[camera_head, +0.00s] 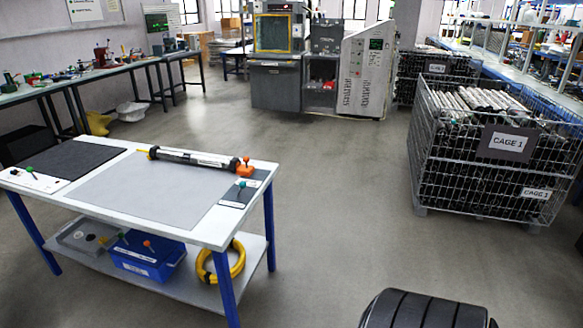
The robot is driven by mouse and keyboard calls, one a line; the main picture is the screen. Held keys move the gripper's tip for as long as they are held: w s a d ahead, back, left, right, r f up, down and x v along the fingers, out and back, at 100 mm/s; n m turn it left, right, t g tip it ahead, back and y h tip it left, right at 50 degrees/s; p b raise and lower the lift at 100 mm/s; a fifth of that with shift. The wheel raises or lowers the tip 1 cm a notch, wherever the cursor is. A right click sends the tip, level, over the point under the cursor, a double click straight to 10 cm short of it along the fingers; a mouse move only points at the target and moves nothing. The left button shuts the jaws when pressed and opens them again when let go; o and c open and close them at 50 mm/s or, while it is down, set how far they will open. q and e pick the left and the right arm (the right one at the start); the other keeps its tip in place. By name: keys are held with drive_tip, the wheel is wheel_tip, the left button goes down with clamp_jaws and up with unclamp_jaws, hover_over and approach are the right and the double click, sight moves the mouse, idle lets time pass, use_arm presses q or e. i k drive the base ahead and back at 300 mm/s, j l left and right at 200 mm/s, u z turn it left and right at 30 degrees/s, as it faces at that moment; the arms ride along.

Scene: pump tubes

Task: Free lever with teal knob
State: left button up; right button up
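On the white-topped workbench (207,226), a small lever with a teal knob (242,185) stands on a dark pad near the right edge. Another small lever with a green knob (29,170) stands at the bench's left side. How the teal lever is held is too small to tell. Neither of my grippers is in view.
A blue bin (148,262) and a coiled yellow hose (236,262) are on the bench's lower shelf. A wire cage (470,180) full of tubes stands at right. A machine (366,72) stands at the back. The grey floor between bench and cage is clear.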

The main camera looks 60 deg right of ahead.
sight(242, 185)
drive_tip(key=z, duration=1.45)
